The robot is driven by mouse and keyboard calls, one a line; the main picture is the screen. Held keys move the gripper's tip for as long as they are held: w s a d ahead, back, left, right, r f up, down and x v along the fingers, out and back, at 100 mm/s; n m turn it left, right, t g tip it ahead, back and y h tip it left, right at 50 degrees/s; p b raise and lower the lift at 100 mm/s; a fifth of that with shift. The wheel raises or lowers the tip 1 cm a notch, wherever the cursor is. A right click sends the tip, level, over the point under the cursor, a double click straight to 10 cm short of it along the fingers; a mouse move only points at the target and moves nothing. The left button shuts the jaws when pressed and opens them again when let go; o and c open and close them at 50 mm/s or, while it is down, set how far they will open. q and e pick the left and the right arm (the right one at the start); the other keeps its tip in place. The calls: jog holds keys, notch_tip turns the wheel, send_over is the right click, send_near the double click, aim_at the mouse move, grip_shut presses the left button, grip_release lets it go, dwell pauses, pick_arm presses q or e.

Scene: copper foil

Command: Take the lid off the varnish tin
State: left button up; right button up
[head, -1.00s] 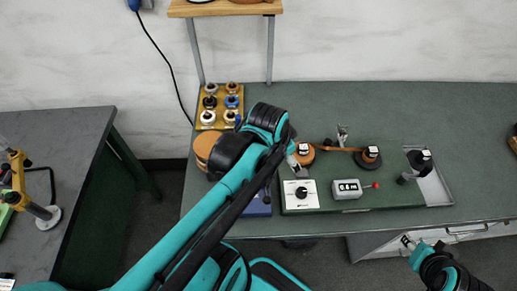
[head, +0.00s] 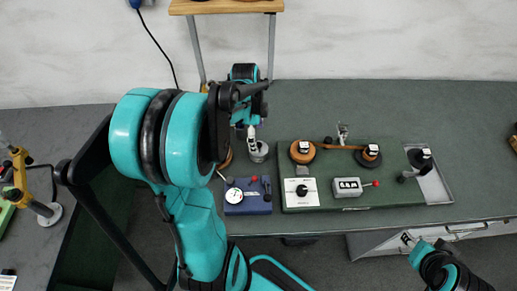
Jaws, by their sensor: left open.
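A small grey metal tin (head: 259,153), which seems to be the varnish tin, stands on the green bench left of the winding machine. Its top is partly hidden, and I cannot make out the lid's edge. My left gripper (head: 251,133) is open, with its pale fingertips just above or at the tin's top. Whether they touch it I cannot tell. My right gripper (head: 407,239) is low at the right, in front of the bench edge and far from the tin. Its fingers are too small to read.
A blue box with a white dial gauge (head: 234,196) sits in front of the tin. The green machine base (head: 330,203) with copper-coloured reels (head: 302,152) and a counter (head: 347,188) lies to the right. The shelf legs (head: 271,48) rise behind.

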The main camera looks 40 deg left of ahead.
aim_at(258, 143)
pick_arm(q)
notch_tip(258, 143, down, 4)
jog(key=shift+w+d+f+b, duration=0.1)
jog(key=shift+f+b, duration=0.15)
jog(key=shift+b, duration=0.6)
jog(key=shift+r, duration=0.1)
jog(key=c, duration=1)
jog(key=shift+c, duration=1.1)
jog(key=shift+c, duration=0.3)
